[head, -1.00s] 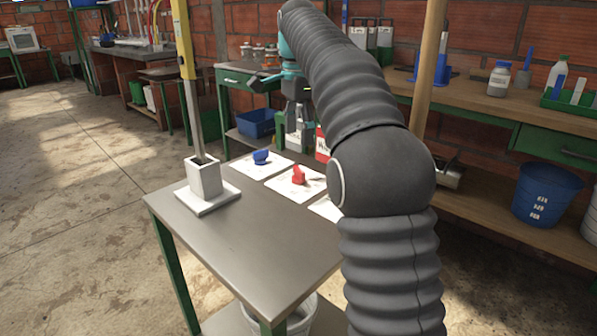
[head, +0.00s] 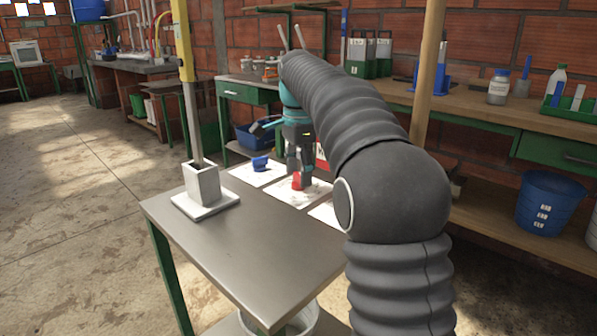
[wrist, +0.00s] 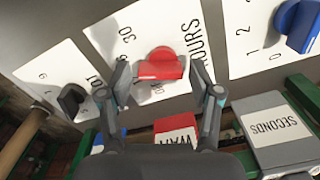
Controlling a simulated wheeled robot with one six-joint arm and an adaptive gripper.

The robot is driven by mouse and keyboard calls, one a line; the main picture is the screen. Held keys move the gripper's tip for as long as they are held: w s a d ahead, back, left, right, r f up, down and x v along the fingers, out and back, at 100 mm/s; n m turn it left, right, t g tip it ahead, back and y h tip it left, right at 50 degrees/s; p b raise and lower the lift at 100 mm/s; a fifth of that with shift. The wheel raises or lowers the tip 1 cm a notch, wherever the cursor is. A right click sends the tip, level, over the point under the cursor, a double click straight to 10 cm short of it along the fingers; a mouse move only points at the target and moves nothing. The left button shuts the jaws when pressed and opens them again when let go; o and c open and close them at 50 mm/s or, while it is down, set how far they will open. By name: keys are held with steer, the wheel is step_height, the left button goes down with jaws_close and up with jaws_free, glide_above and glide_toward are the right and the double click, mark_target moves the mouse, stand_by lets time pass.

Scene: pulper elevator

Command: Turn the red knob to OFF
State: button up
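The red knob (head: 297,182) stands on a white dial plate on the metal table. In the wrist view, the red knob (wrist: 160,65) sits between the two fingers of my gripper (wrist: 161,80). A gap shows on each side of the knob, so my gripper is open and straddles it. The knob's white plate (wrist: 128,30) shows "30" and "HOURS"; other lettering is partly covered by the knob and fingers, and I cannot read an OFF mark clearly. In the head view my gripper (head: 299,170) points down at the knob and partly hides it.
A blue knob (head: 260,163) is on the plate to the left; a black knob (wrist: 71,98) is on another plate. A red-labelled box (wrist: 177,130) and a grey "SECONDS" box (wrist: 272,128) lie close by. A square post holder (head: 203,184) stands on the table; the table's front (head: 255,250) is clear.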

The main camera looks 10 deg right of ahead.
steer(key=c, duration=0.7)
steer(key=shift+r+p, duration=0.1)
steer(key=shift+p, duration=0.2)
steer(key=shift+r+n+p, duration=0.15)
steer(key=shift+n+p, duration=1.6)
steer(key=shift+n, duration=0.05)
steer(key=n+p, duration=0.1)
steer(key=n, duration=0.1)
steer(key=shift+d+n, duration=0.1)
steer(key=shift+n, duration=0.3)
steer(key=n, duration=0.2)
steer(key=shift+f+n, duration=0.25)
steer(key=shift+n, duration=0.05)
steer(key=n, duration=0.6)
steer(key=shift+w+n, duration=0.1)
steer(key=shift+n, duration=0.3)
